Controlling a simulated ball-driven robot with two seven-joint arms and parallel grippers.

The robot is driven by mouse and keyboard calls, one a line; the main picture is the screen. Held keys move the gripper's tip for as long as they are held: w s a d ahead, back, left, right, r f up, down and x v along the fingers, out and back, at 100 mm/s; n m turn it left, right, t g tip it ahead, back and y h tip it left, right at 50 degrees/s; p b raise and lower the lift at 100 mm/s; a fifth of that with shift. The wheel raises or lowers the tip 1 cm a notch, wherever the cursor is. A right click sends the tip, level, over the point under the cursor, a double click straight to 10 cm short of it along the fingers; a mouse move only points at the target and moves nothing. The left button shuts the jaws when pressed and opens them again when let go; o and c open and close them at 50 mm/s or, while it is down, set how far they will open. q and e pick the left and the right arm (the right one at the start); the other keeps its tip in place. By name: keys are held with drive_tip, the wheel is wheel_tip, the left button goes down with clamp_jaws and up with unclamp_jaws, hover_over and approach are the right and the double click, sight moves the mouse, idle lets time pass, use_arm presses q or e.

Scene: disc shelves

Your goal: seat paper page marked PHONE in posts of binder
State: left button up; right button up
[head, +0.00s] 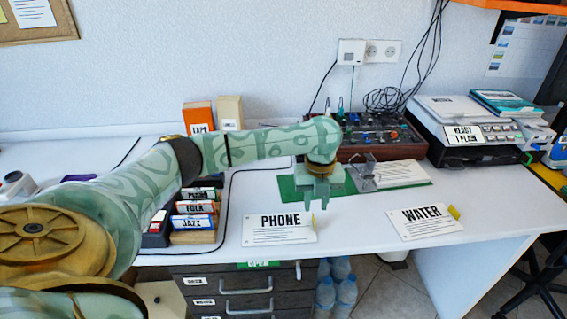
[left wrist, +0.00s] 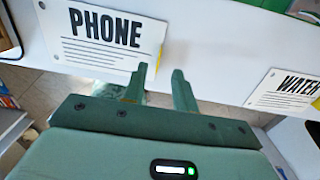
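The paper page marked PHONE (head: 279,229) lies flat near the front edge of the white desk. It also shows in the left wrist view (left wrist: 104,40). A green binder (head: 342,190) lies behind it, with a grey metal post part (head: 365,173) and a printed page (head: 398,173) on its right. My left gripper (head: 316,206) points down in front of the binder, right of and behind the PHONE page. In the left wrist view (left wrist: 160,72) its fingers are apart with nothing between them. It partly hides the binder. My right gripper is out of view.
A page marked WATER (head: 425,222) lies to the right. Labelled boxes (head: 195,220) stand left of the PHONE page. A mixer (head: 375,135) and a printer (head: 470,130) stand behind. The desk between the two pages is clear.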

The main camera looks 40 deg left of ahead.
use_arm(q)
wheel_tip(320, 180, down, 6)
drive_tip(key=b, duration=0.3)
drive_tip(key=shift+s+d+r+b, duration=0.1)
drive_tip(key=shift+s+r+b, duration=0.1)
drive_tip(key=shift+b, duration=0.15)
drive_tip(key=shift+r, duration=0.25)
clamp_jaws()
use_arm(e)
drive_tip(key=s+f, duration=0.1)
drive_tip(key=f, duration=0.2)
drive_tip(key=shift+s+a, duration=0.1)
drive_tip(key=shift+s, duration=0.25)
